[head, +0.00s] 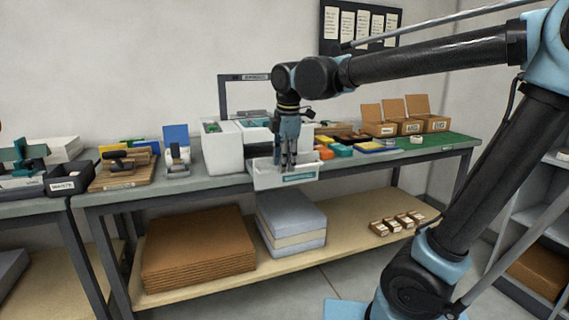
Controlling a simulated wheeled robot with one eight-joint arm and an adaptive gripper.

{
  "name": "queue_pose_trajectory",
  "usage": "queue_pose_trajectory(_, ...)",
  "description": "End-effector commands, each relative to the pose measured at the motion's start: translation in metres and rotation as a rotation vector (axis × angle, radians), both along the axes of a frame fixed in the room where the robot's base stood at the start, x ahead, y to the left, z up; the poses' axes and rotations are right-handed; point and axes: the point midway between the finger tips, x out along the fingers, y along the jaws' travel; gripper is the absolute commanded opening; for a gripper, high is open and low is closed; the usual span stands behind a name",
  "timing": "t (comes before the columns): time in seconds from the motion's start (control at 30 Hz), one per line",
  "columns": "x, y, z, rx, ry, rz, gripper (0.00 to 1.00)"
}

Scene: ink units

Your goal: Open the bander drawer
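The bander (222,152) is a white machine with a dark arch above it, standing on the bench in the middle of the head view. Its white drawer (264,181), with a teal label on the front, juts out from the machine beyond the bench's front edge. Part of the drawer's inside shows behind its front panel. My gripper (288,166) points down at the drawer front and overlaps its upper edge in the picture. I cannot tell whether the fingers touch the drawer or how far apart they are. My gripper hides part of the drawer and the machine.
A blue-and-white stand (177,150) and a wooden board with a black tool (117,173) lie left of the bander. Colored blocks (341,150) and open cardboard boxes (409,126) are to the right. The lower shelf (345,210) holds brown and pale stacks. Floor in front is clear.

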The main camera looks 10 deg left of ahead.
Motion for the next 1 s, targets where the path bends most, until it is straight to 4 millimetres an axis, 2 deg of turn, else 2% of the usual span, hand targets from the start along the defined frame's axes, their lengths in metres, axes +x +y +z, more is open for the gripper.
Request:
queue_pose_trajectory(0.6, -0.014, -0.010, 0.095, 0.000, 0.000, 0.000, 0.30)
queue_pose_trajectory(0.8, -0.017, -0.011, 0.109, 0.000, 0.001, 0.001, 0.30)
queue_pose_trajectory(1.0, -0.017, -0.012, 0.111, 0.000, 0.001, 0.001, 0.30)
